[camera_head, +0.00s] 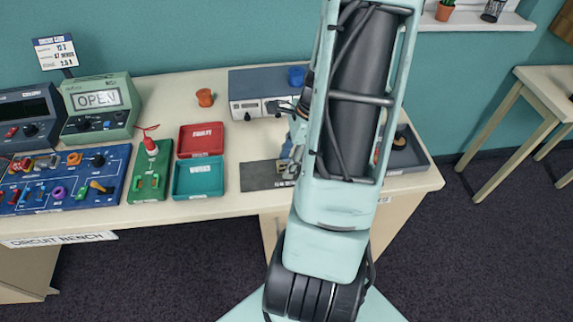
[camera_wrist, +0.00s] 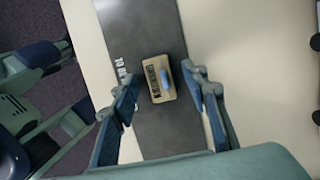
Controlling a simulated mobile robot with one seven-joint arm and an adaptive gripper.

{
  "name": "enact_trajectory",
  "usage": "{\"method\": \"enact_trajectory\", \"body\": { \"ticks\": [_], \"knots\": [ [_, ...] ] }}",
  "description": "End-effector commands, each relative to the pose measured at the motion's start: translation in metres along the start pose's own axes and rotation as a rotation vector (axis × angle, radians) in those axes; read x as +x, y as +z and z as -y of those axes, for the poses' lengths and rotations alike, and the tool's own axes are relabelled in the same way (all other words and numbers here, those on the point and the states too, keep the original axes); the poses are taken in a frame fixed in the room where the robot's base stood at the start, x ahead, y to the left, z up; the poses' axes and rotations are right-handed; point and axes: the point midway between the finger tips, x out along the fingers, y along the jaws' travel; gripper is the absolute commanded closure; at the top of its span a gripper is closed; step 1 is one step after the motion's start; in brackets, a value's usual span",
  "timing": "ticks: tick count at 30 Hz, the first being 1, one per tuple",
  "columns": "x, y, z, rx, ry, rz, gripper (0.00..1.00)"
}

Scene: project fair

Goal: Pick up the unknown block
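The unknown block (camera_wrist: 158,79) is a small tan block with dark lettering and a rounded blue part on top. In the wrist view it lies on a dark grey mat (camera_wrist: 140,25) with white print. The mat also shows in the head view (camera_head: 258,182), where my arm covers its right part. My gripper (camera_wrist: 162,84) is open above the mat. One finger is on each side of the block, with clear gaps and no contact visible. In the head view my gripper (camera_head: 290,163) is mostly behind my arm, and the block cannot be made out clearly.
A red tray (camera_head: 201,140) and a teal tray (camera_head: 199,178) lie left of the mat. A grey instrument (camera_head: 250,107) stands behind it, near an orange cup (camera_head: 205,97). A green board (camera_head: 150,172) and a blue component board (camera_head: 65,180) are farther left.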

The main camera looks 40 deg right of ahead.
Motion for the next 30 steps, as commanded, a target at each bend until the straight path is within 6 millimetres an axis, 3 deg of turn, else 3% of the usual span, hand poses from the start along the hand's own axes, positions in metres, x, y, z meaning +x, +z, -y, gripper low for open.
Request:
{"method": "enact_trajectory", "body": {
  "ticks": [1, 11, 23, 30],
  "knots": [
    [0.000, 0.000, 0.000, 0.000, 0.000, 0.000, 0.65],
    [0.000, 0.000, 0.000, 0.000, 0.000, 0.000, 1.00],
    [-0.006, 0.001, 0.000, 0.000, 0.000, 0.000, 1.00],
    [-0.028, 0.008, 0.000, -0.001, 0.000, -0.001, 1.00]
  ]
}}
